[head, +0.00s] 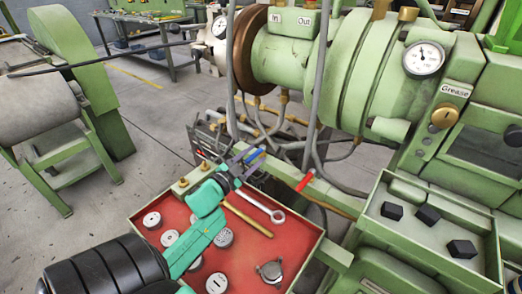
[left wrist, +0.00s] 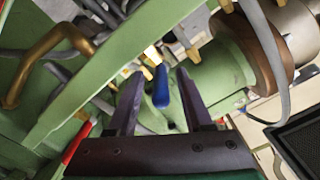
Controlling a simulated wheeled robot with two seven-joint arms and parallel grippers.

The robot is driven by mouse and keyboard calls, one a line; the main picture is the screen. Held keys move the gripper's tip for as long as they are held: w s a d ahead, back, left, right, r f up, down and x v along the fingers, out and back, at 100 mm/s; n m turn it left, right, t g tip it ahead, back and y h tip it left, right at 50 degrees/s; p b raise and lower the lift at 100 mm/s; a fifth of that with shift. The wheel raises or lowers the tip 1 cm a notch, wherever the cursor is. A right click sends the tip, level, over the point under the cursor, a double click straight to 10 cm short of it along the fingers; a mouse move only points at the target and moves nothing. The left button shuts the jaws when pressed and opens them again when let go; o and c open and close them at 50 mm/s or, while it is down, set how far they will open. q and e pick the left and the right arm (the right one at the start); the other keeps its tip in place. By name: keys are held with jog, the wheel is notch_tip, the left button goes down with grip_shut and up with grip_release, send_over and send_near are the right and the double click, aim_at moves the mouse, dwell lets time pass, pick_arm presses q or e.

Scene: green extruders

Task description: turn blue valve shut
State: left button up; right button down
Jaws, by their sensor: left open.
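The blue valve handle (left wrist: 161,87) shows in the left wrist view, between the two dark fingers of my left gripper (left wrist: 155,74). The fingers stand apart on either side of it, with a visible gap on both sides. In the head view, the left gripper (head: 247,158) reaches over the red tray to the piping under the green machine. The blue handle (head: 255,156) shows there as a small blue piece by the fingers. The valve body is mostly hidden. My right gripper is not in view.
A red-handled valve (head: 305,181) is to the right of the gripper. The red tray (head: 262,247) holds round metal parts and a wrench (head: 264,207). Grey hoses (head: 316,110) hang close to the valves. A green tray (head: 400,237) with black blocks stands at the right.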

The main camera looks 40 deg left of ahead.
aim_at(260, 149)
pick_arm(q)
jog(key=w, duration=0.3)
jog(key=shift+w, duration=0.3)
grip_shut()
dwell(1.2)
